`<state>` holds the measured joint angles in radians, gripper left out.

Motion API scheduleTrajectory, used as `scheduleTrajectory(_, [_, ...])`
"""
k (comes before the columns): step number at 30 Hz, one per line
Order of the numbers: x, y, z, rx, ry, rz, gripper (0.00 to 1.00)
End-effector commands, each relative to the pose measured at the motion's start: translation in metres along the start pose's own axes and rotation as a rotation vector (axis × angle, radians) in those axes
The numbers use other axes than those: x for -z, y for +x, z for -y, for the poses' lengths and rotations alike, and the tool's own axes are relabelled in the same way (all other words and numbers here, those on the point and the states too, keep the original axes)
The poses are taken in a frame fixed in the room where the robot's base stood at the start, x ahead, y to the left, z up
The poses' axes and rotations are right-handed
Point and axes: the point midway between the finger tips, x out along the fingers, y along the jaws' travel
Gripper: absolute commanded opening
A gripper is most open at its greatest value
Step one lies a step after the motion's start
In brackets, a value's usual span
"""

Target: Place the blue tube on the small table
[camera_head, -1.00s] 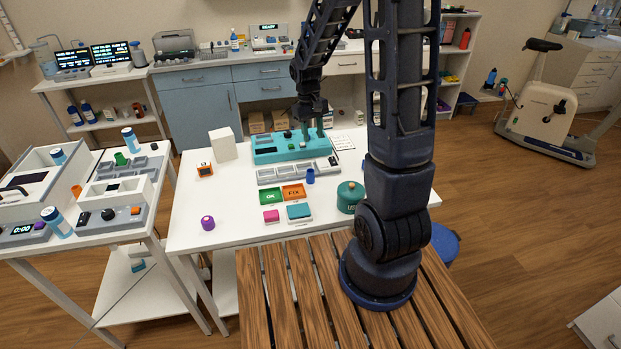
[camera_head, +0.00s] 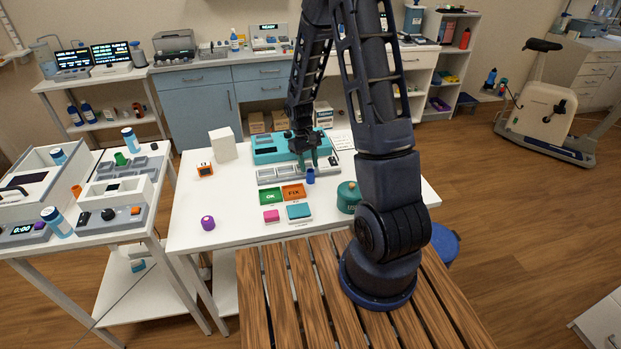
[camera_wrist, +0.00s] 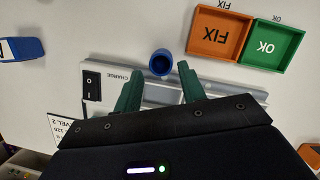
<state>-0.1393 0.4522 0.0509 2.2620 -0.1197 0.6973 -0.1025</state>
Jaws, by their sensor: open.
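The blue tube (camera_head: 310,176) stands upright on the white table, just in front of the grey slotted rack and to the right of the orange FIX tray. In the wrist view the blue tube (camera_wrist: 161,62) shows its round open top, just beyond and between my fingertips. My gripper (camera_head: 308,162) is open and empty, with its green fingers a little behind the tube; in the wrist view my gripper (camera_wrist: 158,76) has one finger on each side of the tube's line. I cannot tell which surface is the small table.
The green OK tray (camera_head: 271,196), orange FIX tray (camera_head: 293,191), pink block (camera_head: 271,216), teal block (camera_head: 299,211) and green round container (camera_head: 348,197) lie nearby. A teal device (camera_head: 270,149) stands behind the rack. The white table's (camera_head: 240,234) front left is mostly bare. Another table with equipment stands left.

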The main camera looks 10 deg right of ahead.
Motion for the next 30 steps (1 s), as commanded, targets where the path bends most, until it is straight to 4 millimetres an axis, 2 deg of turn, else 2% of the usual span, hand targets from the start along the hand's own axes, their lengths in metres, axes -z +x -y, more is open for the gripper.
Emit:
scheduleTrajectory(4, [-0.002,0.011,0.001,0.0,0.0,0.002,0.4])
scheduleTrajectory(12, [-0.005,0.046,0.002,0.001,0.001,0.002,0.4])
scheduleTrajectory(16, [-0.005,0.052,0.002,0.001,0.001,0.001,0.4])
scheduleTrajectory(23, [-0.005,0.053,0.002,0.0,0.001,0.0,0.4])
scheduleTrajectory(27, [-0.005,0.053,0.002,0.0,0.001,0.0,0.13])
scheduleTrajectory(28, [-0.005,0.053,0.002,0.0,0.001,0.0,0.08])
scheduleTrajectory(30, [-0.005,0.053,0.002,0.0,0.001,0.0,0.04])
